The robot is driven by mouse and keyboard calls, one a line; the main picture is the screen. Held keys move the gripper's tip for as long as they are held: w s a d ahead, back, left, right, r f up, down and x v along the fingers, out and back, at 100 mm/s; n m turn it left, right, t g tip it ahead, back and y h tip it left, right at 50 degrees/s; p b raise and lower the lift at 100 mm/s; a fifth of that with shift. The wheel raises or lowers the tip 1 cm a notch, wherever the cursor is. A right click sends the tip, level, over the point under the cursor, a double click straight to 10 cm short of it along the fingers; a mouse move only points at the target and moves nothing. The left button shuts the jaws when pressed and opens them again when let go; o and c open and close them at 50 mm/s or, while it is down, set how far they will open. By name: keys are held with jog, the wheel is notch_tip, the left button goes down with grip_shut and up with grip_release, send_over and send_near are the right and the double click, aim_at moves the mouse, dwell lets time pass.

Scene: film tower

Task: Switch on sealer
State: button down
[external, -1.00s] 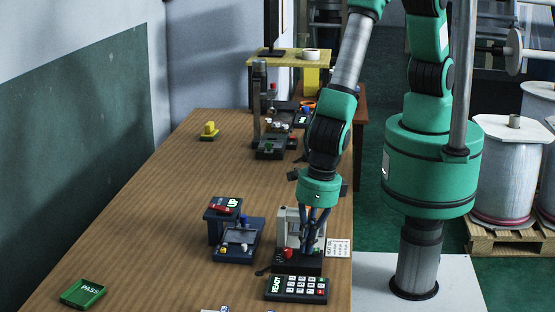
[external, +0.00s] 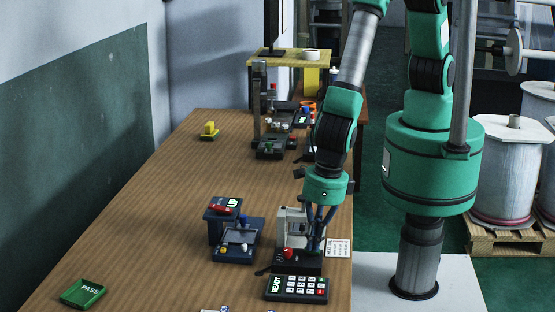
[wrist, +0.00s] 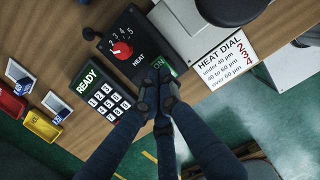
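The sealer has a pale grey body (external: 289,223) and a black base (external: 300,263) at the table's front right. In the wrist view its black HEAT panel (wrist: 137,68) has a red knob (wrist: 123,50) inside a numbered dial. A small green-lit part (wrist: 162,66) sits at the panel's right side; its lettering is too small to read surely. My gripper (wrist: 156,104) points down over this side, its fingertips together with nothing visible between them. The tips lie just below the green-lit part in the picture; I cannot tell whether they touch. In the external view my gripper (external: 318,246) stands right of the knob.
A READY keypad (external: 297,289) lies in front of the sealer. A HEAT DIAL card (external: 338,247) lies right of it. A dark blue device with an UP display (external: 223,206) stands left. The left middle of the table is clear.

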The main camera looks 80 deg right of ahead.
aim_at(319, 253)
jog(key=shift+s+r+p, duration=0.15)
jog(key=shift+r+p, duration=0.65)
jog(key=shift+r, duration=0.15)
jog(key=shift+s+r+p, duration=0.15)
jog(key=shift+r+p, duration=0.65)
jog(key=shift+r, duration=0.1)
notch_tip(319, 253, up, 10)
jog(key=s+p, duration=0.1)
jog(key=shift+s+f, duration=0.15)
jog(key=shift+f, duration=0.1)
jog(key=shift+w+b, duration=0.25)
jog(key=shift+b, duration=0.4)
jog(key=shift+w+r+b, duration=0.3)
jog(key=shift+w+b, duration=0.05)
jog(key=shift+b, duration=0.5)
